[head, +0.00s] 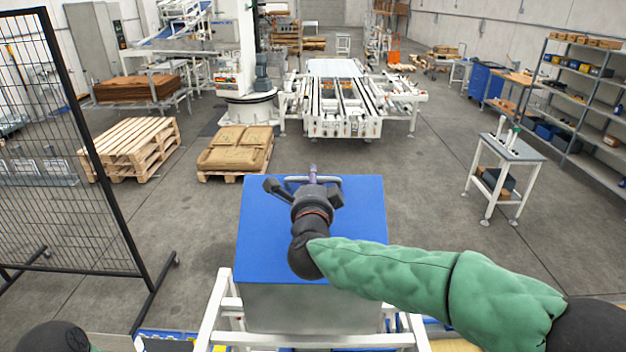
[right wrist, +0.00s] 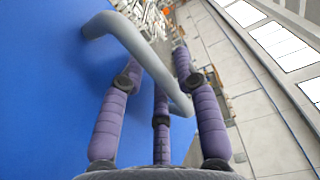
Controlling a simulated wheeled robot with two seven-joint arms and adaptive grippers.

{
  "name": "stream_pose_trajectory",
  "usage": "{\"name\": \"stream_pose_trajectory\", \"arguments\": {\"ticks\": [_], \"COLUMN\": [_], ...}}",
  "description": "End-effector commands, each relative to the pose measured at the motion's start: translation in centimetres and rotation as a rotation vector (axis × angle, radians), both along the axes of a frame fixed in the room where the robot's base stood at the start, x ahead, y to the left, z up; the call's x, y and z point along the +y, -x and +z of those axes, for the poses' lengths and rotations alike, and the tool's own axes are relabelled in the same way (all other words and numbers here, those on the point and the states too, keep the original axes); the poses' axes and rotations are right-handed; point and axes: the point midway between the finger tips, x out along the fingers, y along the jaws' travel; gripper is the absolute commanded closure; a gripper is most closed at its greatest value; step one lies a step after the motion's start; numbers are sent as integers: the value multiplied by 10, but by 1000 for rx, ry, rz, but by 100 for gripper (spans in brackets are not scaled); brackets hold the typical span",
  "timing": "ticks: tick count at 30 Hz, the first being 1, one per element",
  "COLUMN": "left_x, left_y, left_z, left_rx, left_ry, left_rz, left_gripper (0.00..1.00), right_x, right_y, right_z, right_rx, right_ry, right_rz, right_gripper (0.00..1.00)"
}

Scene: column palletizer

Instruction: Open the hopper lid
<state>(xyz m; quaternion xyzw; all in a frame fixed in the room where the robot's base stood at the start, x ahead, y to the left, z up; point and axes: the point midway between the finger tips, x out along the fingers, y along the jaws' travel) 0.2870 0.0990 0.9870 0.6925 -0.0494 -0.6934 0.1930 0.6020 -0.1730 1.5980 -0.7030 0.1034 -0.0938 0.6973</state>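The hopper (head: 310,307) is a grey box on a white frame, with a flat blue lid (head: 262,225) lying down on it. A grey bar handle (head: 331,180) stands near the lid's far edge. My right gripper (head: 312,172) reaches over the lid to this handle. In the right wrist view, the purple fingers (right wrist: 160,62) are spread apart, and the bent handle (right wrist: 142,45) runs between them beside the blue lid (right wrist: 45,90). I cannot tell whether any finger touches it. My left gripper is out of view; only a dark part of my left arm shows at bottom left.
A black mesh fence (head: 70,150) stands at the left. Pallets (head: 135,146) and stacked brown sacks (head: 236,148) lie beyond the hopper, before a white conveyor (head: 340,100). A small table (head: 513,148) stands at the right. Floor around the hopper's far side is clear.

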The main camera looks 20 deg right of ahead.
Motion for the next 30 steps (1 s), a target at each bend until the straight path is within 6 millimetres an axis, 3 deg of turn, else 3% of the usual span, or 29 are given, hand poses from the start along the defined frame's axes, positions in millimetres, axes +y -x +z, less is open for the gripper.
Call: {"name": "stream_pose_trajectory", "arguments": {"ticks": [6, 10, 20, 30], "left_x": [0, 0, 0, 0], "left_y": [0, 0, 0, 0], "left_z": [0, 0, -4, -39], "left_rx": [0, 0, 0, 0], "left_ry": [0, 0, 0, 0], "left_rz": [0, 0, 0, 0], "left_gripper": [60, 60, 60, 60], "right_x": [0, 0, 0, 3], "right_y": [0, 0, 1, 11], "right_z": [0, 0, 0, 10], "right_rx": [0, 0, -8, -97], "right_ry": [0, 0, 1, 25], "right_rz": [0, 0, 0, 1], "right_gripper": [68, 100, 100, 100]}}
